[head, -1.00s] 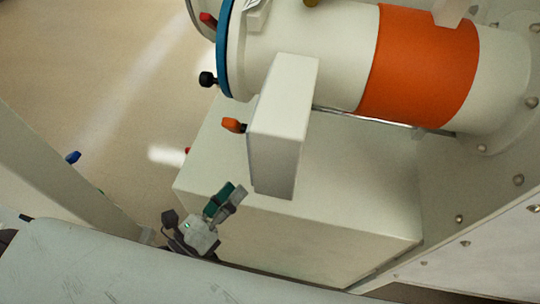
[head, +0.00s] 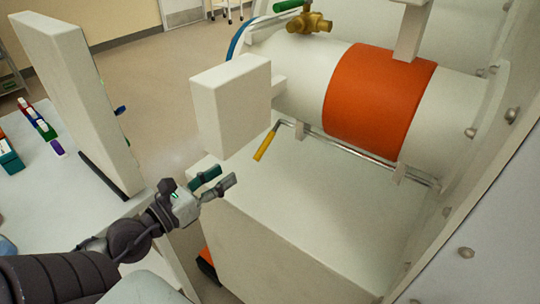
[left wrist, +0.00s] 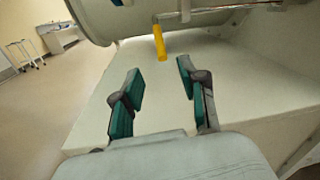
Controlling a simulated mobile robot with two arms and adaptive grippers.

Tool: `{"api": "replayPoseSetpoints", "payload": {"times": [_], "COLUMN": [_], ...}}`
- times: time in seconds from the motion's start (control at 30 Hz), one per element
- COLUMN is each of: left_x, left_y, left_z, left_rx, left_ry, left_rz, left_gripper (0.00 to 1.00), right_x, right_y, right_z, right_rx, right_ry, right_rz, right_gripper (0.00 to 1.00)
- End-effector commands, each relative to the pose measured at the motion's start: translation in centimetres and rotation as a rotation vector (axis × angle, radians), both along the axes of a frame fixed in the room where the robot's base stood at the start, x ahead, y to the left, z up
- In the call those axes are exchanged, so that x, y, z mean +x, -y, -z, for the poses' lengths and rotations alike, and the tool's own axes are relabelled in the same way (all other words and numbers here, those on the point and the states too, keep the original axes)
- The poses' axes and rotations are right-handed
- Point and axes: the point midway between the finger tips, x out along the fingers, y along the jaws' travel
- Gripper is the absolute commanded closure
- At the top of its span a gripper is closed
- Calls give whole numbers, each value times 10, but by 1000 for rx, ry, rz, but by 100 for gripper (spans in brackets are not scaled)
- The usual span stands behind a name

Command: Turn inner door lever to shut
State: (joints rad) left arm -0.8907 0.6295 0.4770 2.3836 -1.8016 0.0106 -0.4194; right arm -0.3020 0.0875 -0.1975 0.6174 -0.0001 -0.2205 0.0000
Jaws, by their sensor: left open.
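A lever with a yellow handle (head: 266,145) hangs from the end of a thin metal rod (head: 340,147) that runs along the underside of the white cylinder with an orange band (head: 378,100). My left gripper (head: 219,180) is open and empty, to the lower left of the yellow handle and apart from it. In the left wrist view the yellow handle (left wrist: 160,42) shows ahead, beyond and between the open fingertips (left wrist: 155,78). My right gripper is not in view.
A white box (head: 232,100) stands in front of the cylinder, above my left gripper. A white cabinet (head: 300,225) lies below. A brass valve with a green handle (head: 310,22) sits on top. At left are a white panel (head: 75,100) and a table with small coloured items (head: 40,128).

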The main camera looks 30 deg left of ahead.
Motion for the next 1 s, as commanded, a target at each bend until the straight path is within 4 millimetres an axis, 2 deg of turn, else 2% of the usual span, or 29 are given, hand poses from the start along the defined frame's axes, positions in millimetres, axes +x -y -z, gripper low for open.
{"api": "replayPoseSetpoints", "payload": {"times": [0.1, 0.23, 0.5, 0.7, 0.83, 1.0], "left_x": [12, 32, 81, 114, 125, 130], "left_y": [1, 5, 16, 21, 24, 25], "left_z": [-7, -7, -6, -2, -1, 0], "left_rx": [-5, -6, -6, -5, -3, -3], "left_ry": [5, 4, 3, 0, -1, -3], "left_rz": [-4, -3, 0, 0, 0, 1], "left_gripper": [58, 58, 58, 58, 58, 58], "right_x": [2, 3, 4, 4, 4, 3], "right_y": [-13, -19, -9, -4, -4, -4], "right_z": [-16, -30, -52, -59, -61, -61], "right_rx": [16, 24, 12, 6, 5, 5], "right_ry": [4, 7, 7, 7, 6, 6], "right_rz": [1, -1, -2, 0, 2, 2], "right_gripper": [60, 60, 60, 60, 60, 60]}}
